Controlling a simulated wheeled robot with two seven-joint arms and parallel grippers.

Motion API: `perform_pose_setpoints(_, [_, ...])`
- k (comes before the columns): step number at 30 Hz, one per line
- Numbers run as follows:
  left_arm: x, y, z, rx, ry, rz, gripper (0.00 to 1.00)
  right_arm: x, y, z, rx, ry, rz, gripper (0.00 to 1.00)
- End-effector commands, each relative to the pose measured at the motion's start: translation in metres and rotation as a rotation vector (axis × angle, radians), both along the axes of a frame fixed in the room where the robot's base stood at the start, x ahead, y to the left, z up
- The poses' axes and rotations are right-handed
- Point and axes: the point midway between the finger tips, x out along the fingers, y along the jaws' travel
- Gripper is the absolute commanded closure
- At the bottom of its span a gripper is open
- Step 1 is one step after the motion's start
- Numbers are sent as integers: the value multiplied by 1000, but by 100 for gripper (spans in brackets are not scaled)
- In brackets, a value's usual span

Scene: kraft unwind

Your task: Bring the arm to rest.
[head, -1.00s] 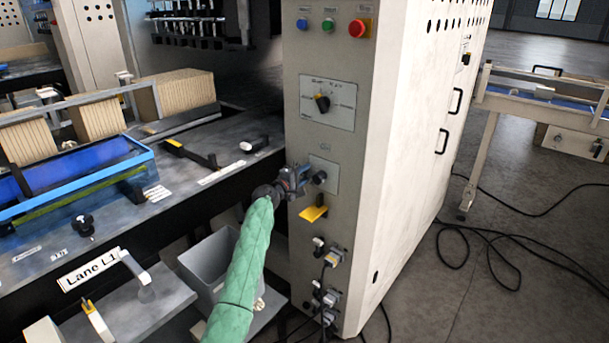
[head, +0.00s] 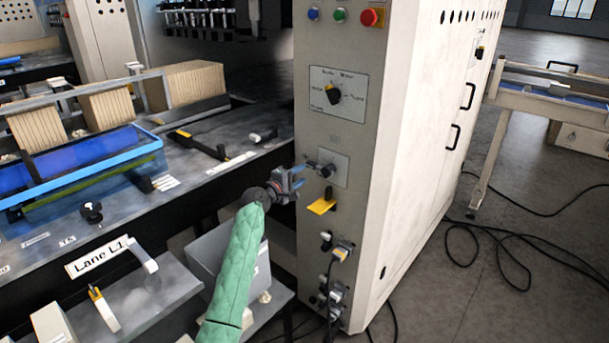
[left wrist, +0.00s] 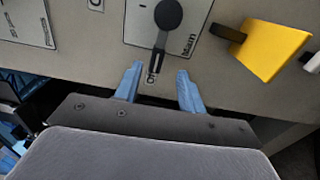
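My left arm in its green sleeve (head: 237,262) reaches in from below in the head view. My left gripper (head: 301,176) is in front of the cream machine cabinet, just left of a small plate with a dark knob (head: 327,171). In the left wrist view the blue fingertips (left wrist: 158,88) are apart with nothing between them. The knob's round hub (left wrist: 168,14) and its lever, on a plate marked "Main", lie just beyond the fingertips. My right gripper is in neither view.
A yellow tab (head: 321,206) sticks out below the knob. A selector dial (head: 333,94) and push buttons are above, and cable plugs (head: 343,251) are below. Cables lie on the floor at right.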

Motion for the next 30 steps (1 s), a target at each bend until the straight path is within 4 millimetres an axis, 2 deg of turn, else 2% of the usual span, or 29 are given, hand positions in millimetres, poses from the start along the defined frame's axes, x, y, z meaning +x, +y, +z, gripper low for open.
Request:
perform_pose_setpoints(11, [-2, 1, 1, 3, -4, 0, 60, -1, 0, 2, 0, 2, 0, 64])
perform_pose_setpoints(16, [-4, -1, -2, 66, -32, -16, 60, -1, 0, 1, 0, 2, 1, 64])
perform_pose_setpoints(22, [-15, -10, -19, 320, -74, -103, 60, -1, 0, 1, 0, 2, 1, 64])
perform_pose_setpoints(26, [-28, -11, -14, 519, -124, -151, 60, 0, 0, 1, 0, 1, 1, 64])
perform_pose_setpoints(30, [-45, -9, -1, 730, -179, -193, 60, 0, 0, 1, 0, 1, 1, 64])
